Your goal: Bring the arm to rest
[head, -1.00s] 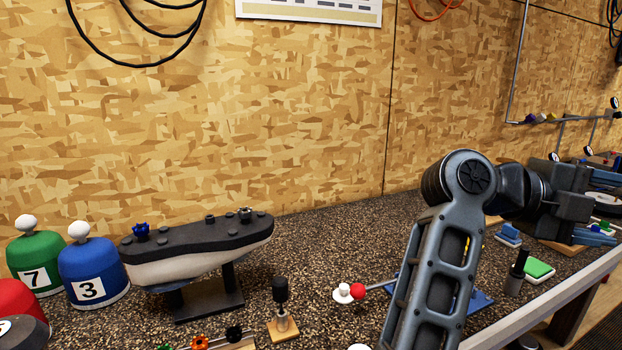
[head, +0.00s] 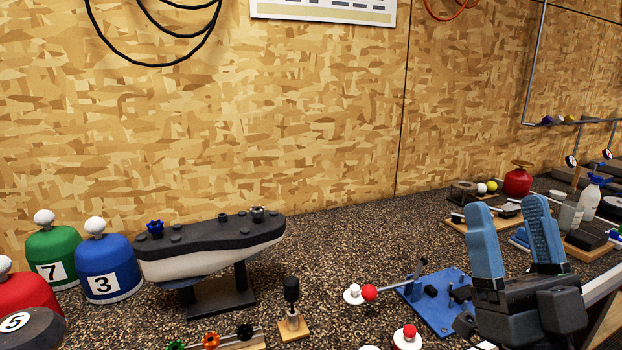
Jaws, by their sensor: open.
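My gripper (head: 510,232) is at the lower right of the head view, its two blue fingers pointing up and standing apart with nothing between them. The dark gripper body is below the fingers, and the rest of my arm is mostly out of the picture. The gripper appears in front of the bench's right part and hides some of what lies behind it.
A blue plate with a lever (head: 432,300) lies just left of my gripper. A red-topped button (head: 408,337) is near the front. A boat model (head: 210,255) and numbered covers (head: 105,268) stand left. A red round container (head: 517,181) stands behind. Open speckled bench lies in the middle.

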